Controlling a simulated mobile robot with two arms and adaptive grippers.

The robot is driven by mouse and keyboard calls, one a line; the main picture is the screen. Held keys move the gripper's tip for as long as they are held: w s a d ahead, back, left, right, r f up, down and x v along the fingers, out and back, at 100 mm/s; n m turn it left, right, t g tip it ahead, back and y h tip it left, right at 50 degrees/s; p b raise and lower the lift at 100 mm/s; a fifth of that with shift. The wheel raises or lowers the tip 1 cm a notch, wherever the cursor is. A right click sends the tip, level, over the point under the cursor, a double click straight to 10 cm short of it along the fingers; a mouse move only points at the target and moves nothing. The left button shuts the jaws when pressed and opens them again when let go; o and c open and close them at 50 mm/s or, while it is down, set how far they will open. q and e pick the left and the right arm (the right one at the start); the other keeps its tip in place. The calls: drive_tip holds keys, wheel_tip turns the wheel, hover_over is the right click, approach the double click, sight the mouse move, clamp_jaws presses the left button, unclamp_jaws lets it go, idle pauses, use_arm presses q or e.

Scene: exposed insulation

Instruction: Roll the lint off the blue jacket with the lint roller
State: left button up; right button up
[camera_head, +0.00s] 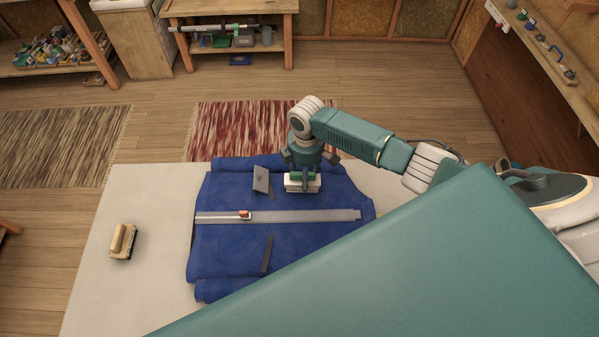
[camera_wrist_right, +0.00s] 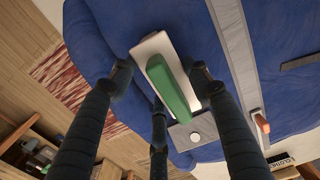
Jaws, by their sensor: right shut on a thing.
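The blue jacket (camera_head: 225,255) lies spread on a pale table. My right gripper (camera_head: 304,176) is over its far right part, shut on the green handle of a white, flat-bodied tool (camera_head: 303,186). I cannot tell for sure that this tool is the lint roller. In the right wrist view the fingers (camera_wrist_right: 165,85) stand around the green handle (camera_wrist_right: 172,88), and the white body is over the jacket (camera_wrist_right: 205,30). Any contact under the tool is hidden. No lint can be made out. My left gripper is not in view.
On the jacket lie a grey square plate (camera_head: 261,179), a long grey strip (camera_head: 300,215) with an orange-red piece (camera_head: 245,215), and a dark narrow bar (camera_head: 268,254). A wooden brush (camera_head: 123,240) lies on the table (camera_head: 160,200) at left, with clear surface around it.

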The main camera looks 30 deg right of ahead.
drive_tip(key=shift+s+d+r, duration=0.1)
drive_tip(key=shift+s+d, duration=0.25)
drive_tip(key=shift+d, duration=0.4)
drive_tip(key=shift+s+d+r, duration=0.15)
drive_tip(key=shift+s+d, duration=0.2)
drive_tip(key=shift+d, duration=0.45)
drive_tip(key=shift+s+d+r, duration=0.1)
drive_tip(key=shift+s+d, duration=0.25)
drive_tip(key=shift+d, duration=0.4)
drive_tip(key=shift+s+d, duration=0.4)
drive_tip(key=shift+d, duration=0.35)
drive_tip(key=shift+s+d, duration=0.4)
drive_tip(key=shift+d, duration=0.4)
drive_tip(key=shift+s+d, duration=0.4)
drive_tip(key=shift+d, duration=0.35)
drive_tip(key=shift+w+a, duration=0.8)
drive_tip(key=shift+a, duration=0.8)
drive_tip(key=shift+w+a, duration=0.75)
drive_tip(key=shift+a, duration=0.85)
drive_tip(key=shift+w+a, duration=0.8)
drive_tip(key=shift+a, duration=0.8)
drive_tip(key=shift+w+r, duration=0.1)
drive_tip(key=shift+r, duration=3.85)
